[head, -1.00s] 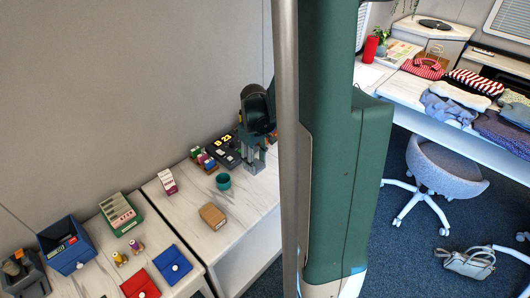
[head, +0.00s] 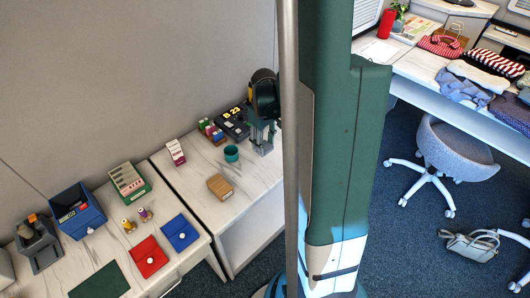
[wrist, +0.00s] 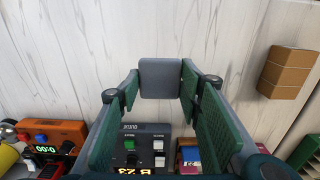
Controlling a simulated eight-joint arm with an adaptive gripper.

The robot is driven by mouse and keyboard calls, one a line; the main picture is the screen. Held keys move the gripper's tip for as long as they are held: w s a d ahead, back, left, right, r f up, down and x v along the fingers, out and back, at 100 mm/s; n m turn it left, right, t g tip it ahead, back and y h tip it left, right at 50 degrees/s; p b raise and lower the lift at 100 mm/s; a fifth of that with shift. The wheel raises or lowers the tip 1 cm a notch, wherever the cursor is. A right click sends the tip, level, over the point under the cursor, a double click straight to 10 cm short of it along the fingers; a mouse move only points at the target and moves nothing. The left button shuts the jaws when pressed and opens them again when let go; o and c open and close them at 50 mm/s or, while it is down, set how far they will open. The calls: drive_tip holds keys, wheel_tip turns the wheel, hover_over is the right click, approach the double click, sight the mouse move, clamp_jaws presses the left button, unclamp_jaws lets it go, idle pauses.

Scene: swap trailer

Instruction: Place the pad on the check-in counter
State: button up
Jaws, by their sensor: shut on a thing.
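A small grey, square-faced pad (wrist: 160,78) with rounded corners sits between my fingertips in the wrist view. My gripper (wrist: 160,82) is shut on it, with one green-padded finger at each side. In the head view my gripper (head: 262,146) points down at the far right part of the pale marbled counter (head: 195,180), right of the display device. The pad cannot be made out there, and I cannot tell whether it touches the counter.
Near my gripper are a display device reading "B 23" (head: 233,122), small coloured boxes (head: 211,130), a teal cup (head: 231,153) and a brown box (head: 220,187). A left counter holds a blue bin (head: 77,211) and red and blue pouches. A chair (head: 450,150) stands right.

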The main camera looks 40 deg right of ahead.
sight(265, 158)
drive_tip(key=shift+f, duration=0.75)
drive_tip(key=shift+f, duration=0.1)
drive_tip(key=shift+f+b, duration=0.5)
drive_tip(key=shift+f, duration=1.3)
drive_tip(key=shift+f, duration=0.15)
drive_tip(key=o, duration=0.7)
drive_tip(key=shift+o, duration=0.3)
drive_tip(key=shift+r+p, duration=1.2)
drive_tip(key=shift+r, duration=5)
